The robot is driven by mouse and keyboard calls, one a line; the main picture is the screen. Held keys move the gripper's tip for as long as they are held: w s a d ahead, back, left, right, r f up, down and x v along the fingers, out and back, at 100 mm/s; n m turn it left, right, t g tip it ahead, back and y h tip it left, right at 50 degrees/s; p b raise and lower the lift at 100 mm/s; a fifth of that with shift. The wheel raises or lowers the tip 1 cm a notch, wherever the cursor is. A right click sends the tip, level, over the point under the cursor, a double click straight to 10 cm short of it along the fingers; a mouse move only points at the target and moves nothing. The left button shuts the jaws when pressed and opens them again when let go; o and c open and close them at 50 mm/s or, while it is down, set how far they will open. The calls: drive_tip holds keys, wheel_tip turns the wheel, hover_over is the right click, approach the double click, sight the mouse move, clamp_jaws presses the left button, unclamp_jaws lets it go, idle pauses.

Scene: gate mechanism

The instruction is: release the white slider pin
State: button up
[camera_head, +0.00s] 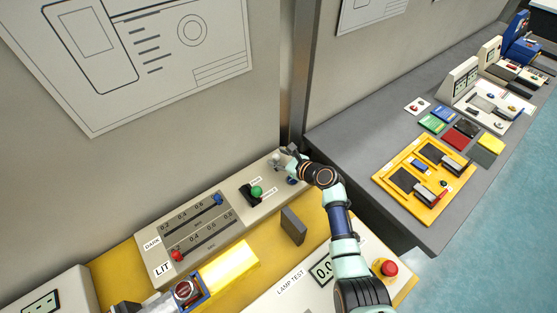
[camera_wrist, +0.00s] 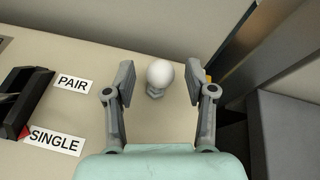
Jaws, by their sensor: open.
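The white slider pin (camera_wrist: 160,74) has a round white head on a small grey base. In the wrist view it stands on the beige panel between my gripper's two fingers. My gripper (camera_wrist: 158,84) is open, with one finger on each side of the white head and a visible gap on both sides. In the head view my gripper (camera_head: 284,160) is at the far right end of the panel. The pin cannot be made out clearly there.
Left of the pin is a black switch (camera_wrist: 22,100) with PAIR and SINGLE labels; its green knob (camera_head: 257,191) shows in the head view. Blue (camera_head: 218,200) and red (camera_head: 178,254) slider knobs sit farther left. A dark upright block (camera_head: 293,226) stands on the yellow surface.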

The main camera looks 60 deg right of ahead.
sight(279, 158)
clamp_jaws()
idle(0.3)
wheel_tip(279, 158, up, 3)
drive_tip(key=p, duration=0.4)
drive_tip(key=shift+r, duration=0.2)
drive_tip(key=shift+d+f, duration=0.1)
drive_tip(key=shift+c, duration=1.3)
unclamp_jaws()
drive_tip(key=shift+o, duration=1.3)
drive_tip(key=shift+f, duration=0.1)
